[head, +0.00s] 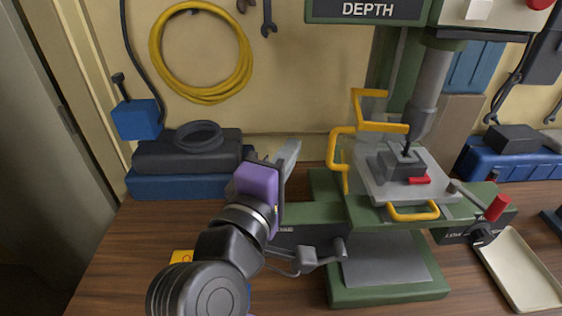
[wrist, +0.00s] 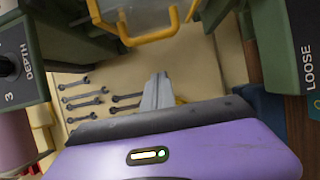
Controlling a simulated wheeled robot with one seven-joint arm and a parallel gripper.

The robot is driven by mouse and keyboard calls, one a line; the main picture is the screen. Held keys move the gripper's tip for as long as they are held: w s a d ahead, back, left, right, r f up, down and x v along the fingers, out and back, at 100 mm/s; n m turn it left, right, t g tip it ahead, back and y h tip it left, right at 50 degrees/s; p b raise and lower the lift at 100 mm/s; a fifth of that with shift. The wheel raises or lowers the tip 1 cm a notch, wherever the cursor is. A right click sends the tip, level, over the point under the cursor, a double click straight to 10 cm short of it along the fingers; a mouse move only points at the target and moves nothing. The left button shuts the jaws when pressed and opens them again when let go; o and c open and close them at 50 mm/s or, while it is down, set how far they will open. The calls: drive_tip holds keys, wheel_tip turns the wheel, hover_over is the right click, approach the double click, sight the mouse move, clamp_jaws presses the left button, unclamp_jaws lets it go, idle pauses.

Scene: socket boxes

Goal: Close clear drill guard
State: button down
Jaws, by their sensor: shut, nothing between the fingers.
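The clear drill guard (head: 341,160) has a yellow frame and stands at the left side of the drill press table, beside the drill chuck (head: 416,125). Its clear panel is hard to make out in the head view. In the wrist view, a yellow-framed clear panel (wrist: 133,39) shows at the top. My gripper (head: 293,146), with a purple body, is left of the guard and apart from it. Its grey fingers are together and empty, and show in the wrist view (wrist: 158,78).
The green drill press (head: 390,292) stands on the wooden bench. A vise (head: 402,164) sits on its table, with a red-knobbed lever (head: 497,207) to the right. Black and blue cases (head: 180,187) lie behind my arm. A beige tray (head: 517,268) is at right.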

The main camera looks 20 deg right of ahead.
sight(357, 142)
drive_tip(key=shift+s+d+p, duration=0.25)
drive_tip(key=shift+d+p, duration=0.2)
drive_tip(key=shift+d, duration=0.65)
drive_tip(key=shift+s+d+p, duration=0.25)
drive_tip(key=shift+d+p, duration=0.15)
drive_tip(key=shift+d, duration=0.65)
